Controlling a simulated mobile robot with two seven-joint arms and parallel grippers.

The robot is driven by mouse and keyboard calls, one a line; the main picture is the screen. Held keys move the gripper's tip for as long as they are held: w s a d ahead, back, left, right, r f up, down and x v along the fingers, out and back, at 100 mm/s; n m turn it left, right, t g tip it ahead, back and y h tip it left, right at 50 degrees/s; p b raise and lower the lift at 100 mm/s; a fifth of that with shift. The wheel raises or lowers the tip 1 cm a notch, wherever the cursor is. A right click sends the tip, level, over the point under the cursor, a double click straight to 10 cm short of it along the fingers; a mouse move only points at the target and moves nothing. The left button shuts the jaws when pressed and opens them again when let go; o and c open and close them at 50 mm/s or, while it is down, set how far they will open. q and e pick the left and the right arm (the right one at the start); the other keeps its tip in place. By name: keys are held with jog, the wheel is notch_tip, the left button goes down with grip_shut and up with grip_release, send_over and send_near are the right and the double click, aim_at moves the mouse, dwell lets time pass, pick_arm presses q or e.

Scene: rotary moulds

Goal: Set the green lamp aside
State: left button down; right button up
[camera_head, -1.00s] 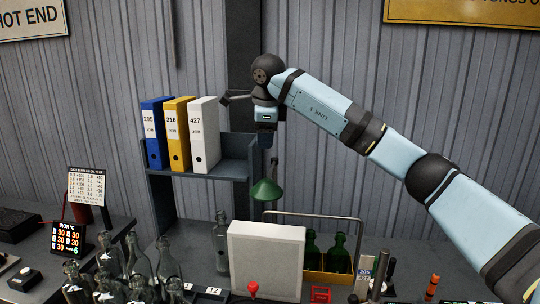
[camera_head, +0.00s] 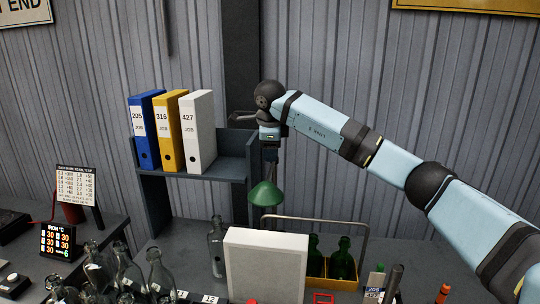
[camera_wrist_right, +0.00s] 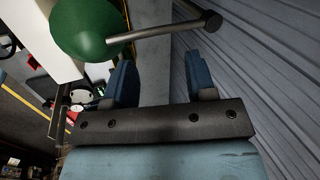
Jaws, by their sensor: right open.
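The green lamp (camera_head: 266,193) has a cone shade and hangs beside the shelf, above the back of the bench. In the right wrist view its green shade (camera_wrist_right: 85,30) is at the top left, and a thin grey arm runs from it to a dark round joint (camera_wrist_right: 212,20). My right gripper (camera_head: 270,152) points down just above the lamp. In the wrist view the blue fingers (camera_wrist_right: 163,80) are apart with nothing between them. The lamp's arm lies beyond the fingertips, and I cannot tell whether they touch it. My left gripper is not in view.
Blue, yellow and white binders (camera_head: 197,132) stand on the shelf (camera_head: 220,165) left of the lamp. Below are a pale upright box (camera_head: 266,265), a yellow carrier (camera_head: 318,266) with green bottles, and several clear bottles (camera_head: 125,270). A corrugated wall is behind.

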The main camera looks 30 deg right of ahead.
aim_at(270, 173)
jog(key=shift+x, duration=1.9)
grip_shut()
